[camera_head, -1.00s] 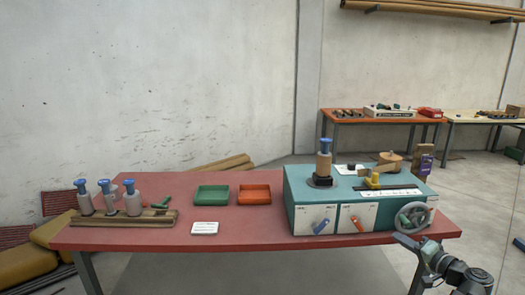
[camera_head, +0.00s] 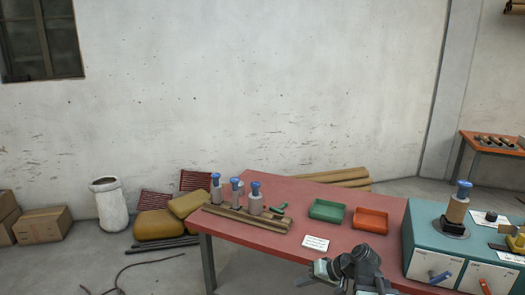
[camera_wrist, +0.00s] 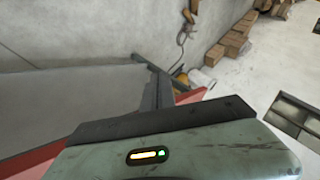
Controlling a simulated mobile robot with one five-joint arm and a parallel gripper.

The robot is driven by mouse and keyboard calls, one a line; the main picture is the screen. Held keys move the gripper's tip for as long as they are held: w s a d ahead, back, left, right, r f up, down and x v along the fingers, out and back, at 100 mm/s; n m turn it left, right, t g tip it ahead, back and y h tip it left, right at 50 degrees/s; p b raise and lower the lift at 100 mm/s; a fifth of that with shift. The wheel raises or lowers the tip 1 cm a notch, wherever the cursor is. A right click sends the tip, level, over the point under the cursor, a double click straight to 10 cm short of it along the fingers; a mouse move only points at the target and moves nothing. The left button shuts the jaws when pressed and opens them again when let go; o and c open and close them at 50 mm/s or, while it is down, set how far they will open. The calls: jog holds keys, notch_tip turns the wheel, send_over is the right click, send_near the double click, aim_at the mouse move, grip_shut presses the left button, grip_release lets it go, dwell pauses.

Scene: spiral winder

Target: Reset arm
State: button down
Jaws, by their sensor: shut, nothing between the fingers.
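My gripper (camera_head: 318,271) shows in the head view at the bottom, right of centre, in front of the near edge of the red table (camera_head: 275,246). It is shut and holds nothing.
Yellow sacks (camera_head: 158,225) and cardboard boxes (camera_head: 44,226) stand left. Floor left of the table is partly clear.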

jog(key=s+a+f+n+g+h+p, duration=0.1)
jog(key=s+a+f+n+g+h, duration=0.1)
jog(key=s+a+f+g+h, duration=0.25)
jog(key=s+d+m+h, duration=0.2)
jog(key=s+d+h, duration=0.1)
jog(key=d, duration=0.3)
jog(key=shift+s+d+f, duration=0.2)
jog(key=shift+d+f, duration=0.05)
jog(key=shift+f, duration=0.1)
jog(key=shift+a, duration=0.1)
dwell(0.3)
